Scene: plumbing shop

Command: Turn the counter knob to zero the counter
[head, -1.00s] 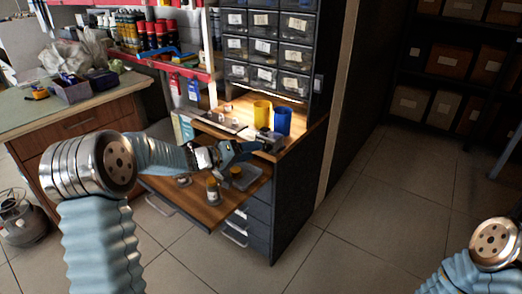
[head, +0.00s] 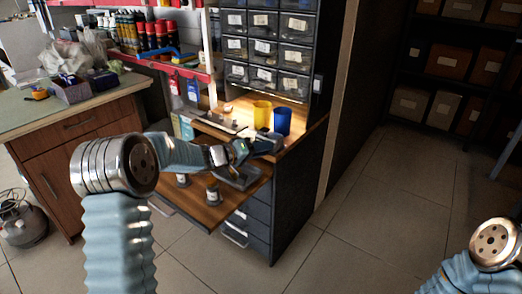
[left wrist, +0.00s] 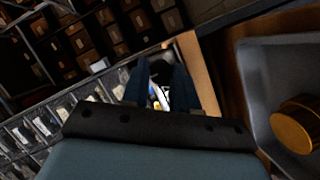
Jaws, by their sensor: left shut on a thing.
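My left gripper (head: 265,145) reaches over the pull-out wooden board to the right edge of the lit worktop, at the counter (head: 274,139). The gripper covers most of the counter, so its digits cannot be read. In the left wrist view the two fingers (left wrist: 162,88) stand on either side of a small dark piece, the counter knob (left wrist: 159,70). They are closed on it. The knob's turn angle cannot be told. My right gripper is out of view; only part of my right arm shows at the lower right.
A yellow cup (head: 262,114) and a blue cup (head: 282,121) stand just behind the counter. A grey tray (left wrist: 262,75) with a brass-coloured round piece (left wrist: 298,124) lies beside the gripper. A small jar (head: 213,194) stands on the wooden board (head: 196,203). Drawers rise behind.

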